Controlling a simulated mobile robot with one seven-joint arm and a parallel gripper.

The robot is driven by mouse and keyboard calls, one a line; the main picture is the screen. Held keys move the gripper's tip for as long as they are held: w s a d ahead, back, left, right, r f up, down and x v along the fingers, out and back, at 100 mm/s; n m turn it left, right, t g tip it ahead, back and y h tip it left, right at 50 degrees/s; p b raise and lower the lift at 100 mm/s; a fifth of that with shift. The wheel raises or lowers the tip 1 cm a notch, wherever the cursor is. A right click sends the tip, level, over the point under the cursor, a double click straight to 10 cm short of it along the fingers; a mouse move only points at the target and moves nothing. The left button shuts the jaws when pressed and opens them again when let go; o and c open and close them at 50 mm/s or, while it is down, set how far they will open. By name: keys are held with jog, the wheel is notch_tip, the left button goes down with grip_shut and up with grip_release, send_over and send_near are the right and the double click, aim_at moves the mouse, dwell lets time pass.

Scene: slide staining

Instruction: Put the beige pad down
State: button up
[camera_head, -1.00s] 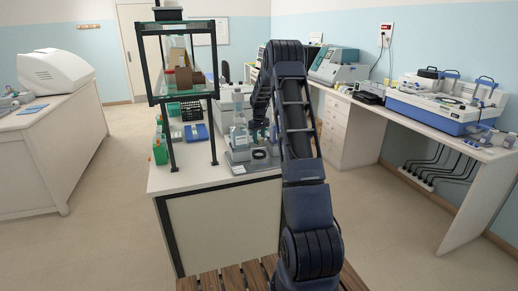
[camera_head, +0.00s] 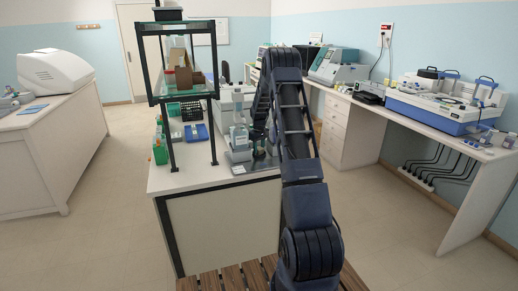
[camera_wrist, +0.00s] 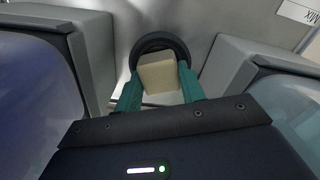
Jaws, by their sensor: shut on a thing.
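The beige pad (camera_wrist: 159,73) is a small square block between the two green fingertips of my gripper (camera_wrist: 160,92) in the wrist view. The gripper is shut on it. Beyond the pad in that view is a round black ring (camera_wrist: 160,42) on a grey surface. The pad overlaps the ring's opening in the picture; I cannot tell whether it touches anything below. In the head view my gripper (camera_head: 259,156) is small and dark over the grey device at the bench's right end, and the pad cannot be made out there.
A clear bottle (camera_head: 239,137) stands on the grey device, left of my gripper. A glass-shelved rack (camera_head: 178,98) stands on the bench (camera_head: 225,181) further left, with a blue tray (camera_head: 196,133) behind. Grey blocks (camera_wrist: 261,75) flank the gripper closely in the wrist view.

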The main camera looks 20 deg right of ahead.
aim_at(260, 148)
jog(key=o, duration=0.9)
jog(key=shift+o, duration=0.2)
jog(key=r, duration=0.9)
jog(key=shift+w+d+r, duration=0.15)
jog(key=shift+d+r, duration=0.05)
jog(key=shift+d, duration=0.15)
jog(key=s+a+r+m+t, duration=0.1)
jog(key=s+a+r, duration=0.3)
jog(key=s+r, duration=0.8)
jog(key=s+a+r+m+t, duration=0.1)
jog(key=s+a+r, duration=0.4)
jog(key=s+r, duration=0.7)
jog(key=s+a+f+m+t, duration=0.1)
jog(key=s+a, duration=0.1)
jog(key=s, duration=1.3)
jog(key=s+a+f+m+t, duration=0.1)
jog(key=s+a+f, duration=0.1)
jog(key=s, duration=1.3)
jog(key=shift+f, duration=0.25)
jog(key=shift+o, duration=0.6)
jog(key=shift+s+a+f+t, duration=0.15)
jog(key=shift+s+f+t, duration=0.15)
jog(key=shift+s, duration=0.2)
